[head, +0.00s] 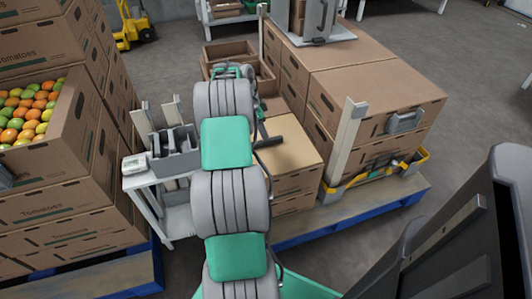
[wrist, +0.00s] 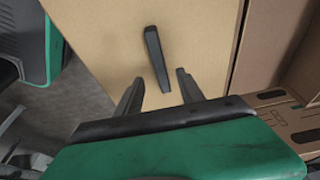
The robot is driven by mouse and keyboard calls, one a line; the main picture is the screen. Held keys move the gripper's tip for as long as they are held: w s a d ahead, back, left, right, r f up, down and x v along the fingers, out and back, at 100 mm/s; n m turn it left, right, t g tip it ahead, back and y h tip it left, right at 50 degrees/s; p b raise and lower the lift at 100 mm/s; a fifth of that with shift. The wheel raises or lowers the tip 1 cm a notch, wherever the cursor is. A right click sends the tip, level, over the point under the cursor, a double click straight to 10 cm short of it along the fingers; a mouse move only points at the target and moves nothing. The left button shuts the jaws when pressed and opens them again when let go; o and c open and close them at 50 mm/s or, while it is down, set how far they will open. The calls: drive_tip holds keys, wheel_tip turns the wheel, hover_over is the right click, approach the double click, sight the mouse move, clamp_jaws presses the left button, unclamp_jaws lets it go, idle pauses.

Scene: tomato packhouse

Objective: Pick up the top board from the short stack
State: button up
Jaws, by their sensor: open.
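The short stack (head: 296,205) of brown cartons stands in the middle of the head view, partly behind my arm. A plain tan board (head: 298,151) lies on its top; it fills much of the wrist view (wrist: 95,35). A dark bar-shaped handle (head: 272,131) shows on the board, and in the wrist view (wrist: 155,55) it lies lengthwise ahead of my gripper. My gripper (wrist: 160,78) is open above the board, its two dark fingers on either side of the handle's near end. I cannot tell the height gap. My arm hides the gripper in the head view.
A blue pallet (head: 350,213) lies below. A small cart with a grey bin (head: 177,160) and tomato cartons (head: 65,190) stand left.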

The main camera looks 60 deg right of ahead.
sight(266, 143)
drive_tip(key=b+x, duration=0.1)
drive_tip(key=x, duration=0.5)
drive_tip(key=shift+f, duration=0.3)
drive_tip(key=shift+c, duration=0.3)
clamp_jaws()
